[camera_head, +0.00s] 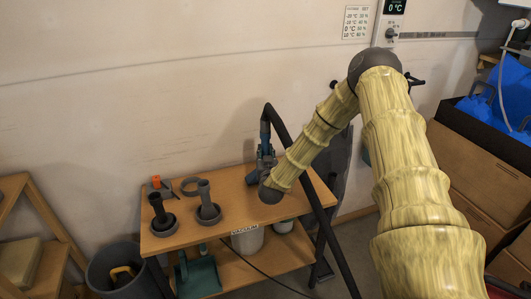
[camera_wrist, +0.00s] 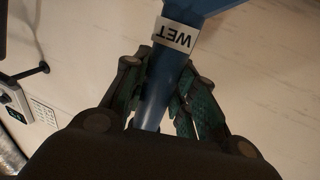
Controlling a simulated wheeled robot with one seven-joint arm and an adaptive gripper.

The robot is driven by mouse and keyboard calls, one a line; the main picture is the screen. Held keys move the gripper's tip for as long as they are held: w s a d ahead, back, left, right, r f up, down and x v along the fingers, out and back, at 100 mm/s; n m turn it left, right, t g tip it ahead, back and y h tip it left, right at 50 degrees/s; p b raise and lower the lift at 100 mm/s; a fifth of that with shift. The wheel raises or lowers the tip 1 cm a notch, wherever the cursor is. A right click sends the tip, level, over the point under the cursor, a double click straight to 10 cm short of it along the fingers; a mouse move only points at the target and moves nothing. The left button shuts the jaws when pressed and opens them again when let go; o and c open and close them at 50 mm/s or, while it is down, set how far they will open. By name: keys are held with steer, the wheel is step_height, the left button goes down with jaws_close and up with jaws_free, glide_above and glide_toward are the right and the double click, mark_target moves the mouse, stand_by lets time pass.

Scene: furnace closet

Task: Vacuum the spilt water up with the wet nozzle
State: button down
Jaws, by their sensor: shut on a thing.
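My gripper (camera_head: 266,160) is at the back right of the wooden table, at the end of my arm. In the wrist view my gripper (camera_wrist: 163,92) has its green-padded fingers on both sides of a blue tube with a white label reading WET, the wet nozzle (camera_wrist: 158,95). The gripper is shut on it. A dark hose (camera_head: 312,190) arches up from beside my gripper and runs down over the table's right side. I cannot make out spilt water in either view.
The wooden table (camera_head: 240,215) holds grey nozzles in round holders (camera_head: 206,208) and an orange-topped item (camera_head: 156,184). A bin (camera_head: 118,272) stands at the left, a teal dustpan (camera_head: 198,274) below. Drawers (camera_head: 475,175) with a blue thing on top stand at the right.

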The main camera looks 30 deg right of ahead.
steer(key=shift+f+b, duration=0.4)
steer(key=shift+f, duration=0.15)
stand_by(0.4)
steer(key=s+d+p, duration=0.1)
steer(key=s+d, duration=0.2)
steer(key=d, duration=1)
steer(key=shift+r+p, duration=0.15)
steer(key=shift+p, duration=0.15)
stand_by(1.1)
steer(key=shift+s, duration=0.2)
steer(key=shift+d+p+v, duration=0.15)
steer(key=shift+p+v, duration=0.1)
steer(key=shift+v, duration=0.55)
steer(key=shift+d+p+v, duration=0.15)
steer(key=shift+p+v, duration=0.05)
steer(key=shift+v, duration=0.55)
steer(key=shift+s, duration=0.2)
steer(key=shift+r+p, duration=1.65)
steer(key=shift+r, duration=0.8)
